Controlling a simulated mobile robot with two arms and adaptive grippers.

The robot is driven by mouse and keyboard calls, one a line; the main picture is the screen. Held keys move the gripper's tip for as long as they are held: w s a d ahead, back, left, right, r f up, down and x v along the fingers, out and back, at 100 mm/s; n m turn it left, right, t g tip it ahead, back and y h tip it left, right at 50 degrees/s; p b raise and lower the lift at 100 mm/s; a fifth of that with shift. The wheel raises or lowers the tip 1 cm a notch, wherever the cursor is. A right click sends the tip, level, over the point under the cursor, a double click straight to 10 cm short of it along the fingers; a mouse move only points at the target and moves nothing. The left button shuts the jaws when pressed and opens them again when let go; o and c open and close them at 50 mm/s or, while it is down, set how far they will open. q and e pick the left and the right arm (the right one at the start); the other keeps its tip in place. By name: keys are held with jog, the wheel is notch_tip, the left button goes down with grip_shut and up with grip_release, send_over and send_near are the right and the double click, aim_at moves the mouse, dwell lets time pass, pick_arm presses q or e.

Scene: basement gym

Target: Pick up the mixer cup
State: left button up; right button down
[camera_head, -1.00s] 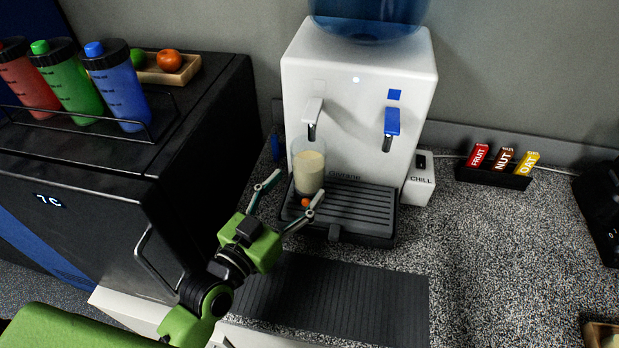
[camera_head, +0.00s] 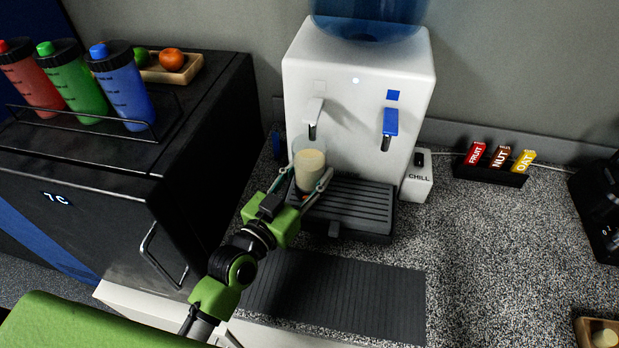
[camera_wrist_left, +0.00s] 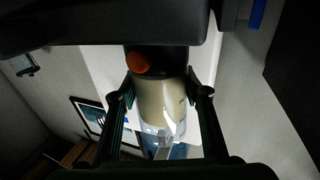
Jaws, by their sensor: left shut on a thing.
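The mixer cup (camera_head: 309,170) is clear, with a cream-coloured content. It stands upright at the left end of the dispenser's drip tray, under the white tap. My left gripper (camera_head: 306,188) is shut on the cup, with one finger on each side. In the left wrist view the cup (camera_wrist_left: 163,105) lies between the two fingers (camera_wrist_left: 162,98), with a dark band and an orange spot at one end. The cup's lower part is partly hidden by the gripper in the head view. My right gripper is not in view.
The white water dispenser (camera_head: 357,85) stands behind the cup, with its drip tray (camera_head: 350,208) below. A dark mat (camera_head: 345,300) lies in front. A black fridge (camera_head: 95,215) with bottles stands left. A snack bar holder (camera_head: 490,174) is at right.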

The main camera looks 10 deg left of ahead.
pick_arm(q)
jog(key=shift+r, duration=0.2)
jog(key=shift+r, duration=0.25)
jog(key=b+v, duration=0.4)
jog(key=v, duration=1.4)
jog(key=shift+r, duration=0.3)
jog(key=shift+a, duration=0.15)
jog(key=shift+w+a+f+n+t+y, duration=0.15)
jog(key=shift+a+f+n+y, duration=0.25)
jog(key=shift+n+y, duration=0.4)
jog(key=shift+w+a+f+n+t+y, duration=0.15)
jog(key=shift+a+f+n+y, duration=0.25)
jog(key=shift+y, duration=0.75)
jog(key=shift+a+f+n+t+y, duration=0.2)
jog(key=shift+a+f+n+y, duration=0.15)
jog(key=shift+n+y, duration=0.5)
